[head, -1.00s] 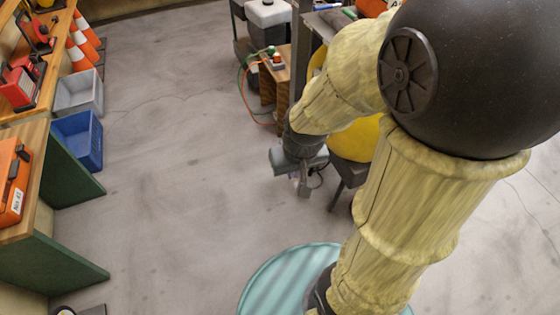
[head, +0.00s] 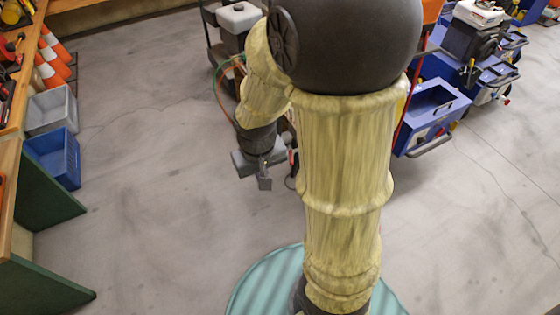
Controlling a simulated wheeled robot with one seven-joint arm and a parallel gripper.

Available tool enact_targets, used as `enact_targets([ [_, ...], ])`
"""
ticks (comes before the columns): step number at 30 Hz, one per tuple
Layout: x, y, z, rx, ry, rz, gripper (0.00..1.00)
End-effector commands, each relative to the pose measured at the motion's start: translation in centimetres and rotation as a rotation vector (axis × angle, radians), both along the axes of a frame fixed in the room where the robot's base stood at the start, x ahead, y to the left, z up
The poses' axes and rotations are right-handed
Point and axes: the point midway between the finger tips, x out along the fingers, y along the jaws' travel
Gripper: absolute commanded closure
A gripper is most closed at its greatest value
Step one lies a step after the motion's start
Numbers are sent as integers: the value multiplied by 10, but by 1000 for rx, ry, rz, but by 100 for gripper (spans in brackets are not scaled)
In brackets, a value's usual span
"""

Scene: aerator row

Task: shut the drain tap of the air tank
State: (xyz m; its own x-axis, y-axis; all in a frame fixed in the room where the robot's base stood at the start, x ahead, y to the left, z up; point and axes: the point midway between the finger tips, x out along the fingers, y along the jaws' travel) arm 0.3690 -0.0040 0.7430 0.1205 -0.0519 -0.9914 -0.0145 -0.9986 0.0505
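My gripper (head: 264,180) hangs at the end of my arm, left of the picture's middle, pointing down over the floor. Its fingers are small and seen from above, so I cannot tell whether they are open or shut. Nothing clearly shows between them. A small red and dark part (head: 293,162) shows just right of the gripper, partly behind my arm; I cannot tell whether it belongs to the drain tap. The air tank is hidden behind my arm, and I cannot make out its tap.
A cart with a white-topped container (head: 238,18) and an orange hose (head: 220,95) stand behind my arm. Blue trolleys (head: 432,105) stand at right. Blue (head: 54,157) and grey (head: 52,110) bins, cones (head: 48,74) and benches line the left. Floor between is clear.

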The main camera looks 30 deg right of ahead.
Motion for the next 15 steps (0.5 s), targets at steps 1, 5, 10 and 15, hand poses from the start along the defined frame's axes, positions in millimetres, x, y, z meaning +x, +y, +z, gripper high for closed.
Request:
enact_targets([
  [1,9,-1,-15,-24,40,-2,100],
  [5,29,-8,-45,-110,131,-19,100],
  [10,56,-21,-86,-260,221,-42,100],
  [15,83,-34,-127,-444,270,-58,100],
])
